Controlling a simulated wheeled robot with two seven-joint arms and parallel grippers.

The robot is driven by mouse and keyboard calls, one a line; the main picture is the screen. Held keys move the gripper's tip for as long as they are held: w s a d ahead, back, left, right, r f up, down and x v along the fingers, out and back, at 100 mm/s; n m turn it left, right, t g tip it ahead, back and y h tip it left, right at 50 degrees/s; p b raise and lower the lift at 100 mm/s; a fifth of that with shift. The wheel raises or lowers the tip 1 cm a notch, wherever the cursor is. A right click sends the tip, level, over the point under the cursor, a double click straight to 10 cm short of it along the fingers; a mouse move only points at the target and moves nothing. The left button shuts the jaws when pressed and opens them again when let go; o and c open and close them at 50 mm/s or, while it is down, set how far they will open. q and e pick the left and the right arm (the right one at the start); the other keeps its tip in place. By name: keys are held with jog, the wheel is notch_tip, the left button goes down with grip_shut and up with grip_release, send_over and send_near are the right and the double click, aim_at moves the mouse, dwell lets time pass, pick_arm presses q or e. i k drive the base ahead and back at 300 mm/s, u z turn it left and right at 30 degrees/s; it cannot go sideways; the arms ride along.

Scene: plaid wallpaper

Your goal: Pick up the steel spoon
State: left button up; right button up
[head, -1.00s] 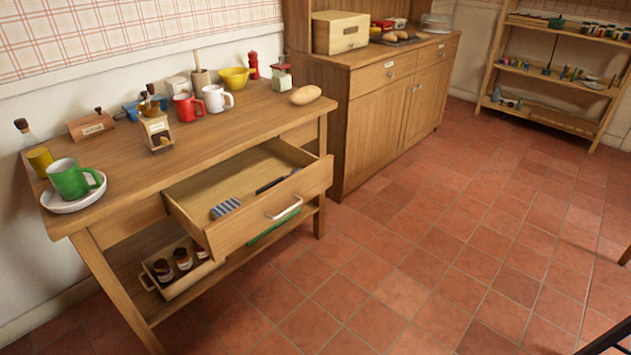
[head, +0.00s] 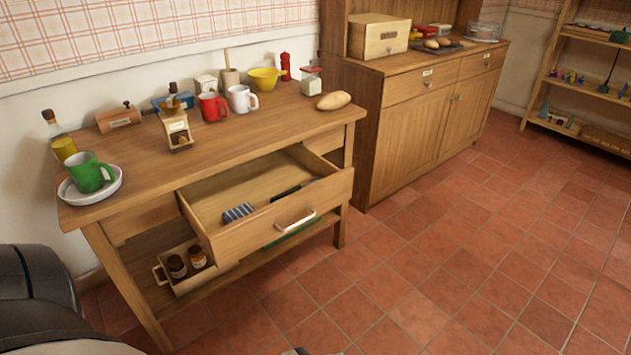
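I cannot make out a steel spoon in the head view. The open drawer (head: 262,233) of the wooden table holds a blue-and-white striped item (head: 238,212) and a dark, thin item (head: 287,192) near its right side. The drawer's front wall hides part of its inside. Neither gripper shows clearly. A dark, rounded part of my own body fills the lower left corner, and a tiny grey piece at the bottom edge is too small to identify.
The wooden table (head: 230,142) carries a green mug (head: 88,175) on a white plate, red and white mugs, a yellow bowl (head: 264,79) and a potato-like item (head: 334,101). A crate of jars (head: 190,283) sits on its lower shelf. A cabinet (head: 425,135) stands right. Tiled floor in front is clear.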

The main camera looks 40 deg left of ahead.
aim_at(313, 180)
jog(key=i, duration=3.45)
jog(key=u, duration=3.25)
